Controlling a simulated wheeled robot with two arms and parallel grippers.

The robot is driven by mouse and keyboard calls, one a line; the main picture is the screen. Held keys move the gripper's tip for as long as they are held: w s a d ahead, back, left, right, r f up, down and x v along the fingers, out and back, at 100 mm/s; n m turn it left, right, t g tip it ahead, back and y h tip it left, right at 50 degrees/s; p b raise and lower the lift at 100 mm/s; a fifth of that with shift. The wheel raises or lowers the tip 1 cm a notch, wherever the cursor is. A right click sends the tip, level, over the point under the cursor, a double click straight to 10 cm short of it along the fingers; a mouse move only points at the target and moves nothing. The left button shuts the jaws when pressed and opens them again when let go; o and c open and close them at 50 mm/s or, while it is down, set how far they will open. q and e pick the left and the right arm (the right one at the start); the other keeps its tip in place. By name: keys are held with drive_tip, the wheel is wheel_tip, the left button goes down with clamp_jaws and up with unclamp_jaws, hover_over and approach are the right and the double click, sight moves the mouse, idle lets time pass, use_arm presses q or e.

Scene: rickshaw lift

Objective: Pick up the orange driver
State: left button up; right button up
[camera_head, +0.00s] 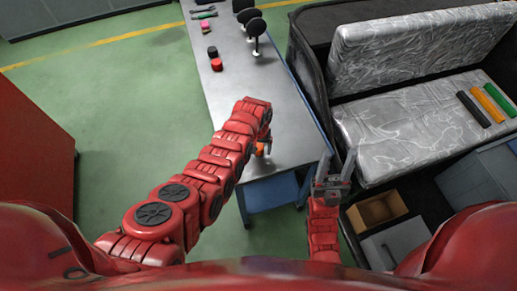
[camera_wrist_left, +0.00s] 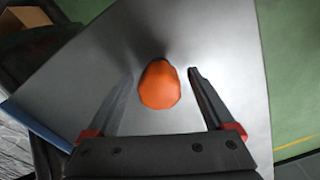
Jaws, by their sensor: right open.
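The orange driver (camera_head: 261,149) is at the near end of the grey table, mostly hidden by my left arm in the head view. In the left wrist view its rounded orange handle (camera_wrist_left: 160,86) is seen nearly end-on over the table top. My left gripper (camera_wrist_left: 161,74) is open, with one finger on each side of the handle and a gap visible on both sides. In the head view this gripper (camera_head: 266,146) is largely covered by its own wrist. My right gripper (camera_head: 335,168) is open and empty, just off the table's near right corner.
The long grey table (camera_head: 290,125) carries black stands (camera_head: 255,30), a red and black item (camera_head: 215,60) and a pink item (camera_head: 204,26) further back. A rickshaw with a plastic-wrapped seat (camera_head: 400,125) stands to the right; coloured tubes (camera_head: 488,103) lie on it.

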use_arm(q)
clamp_jaws()
drive_tip(key=shift+r, duration=0.15)
idle(0.4)
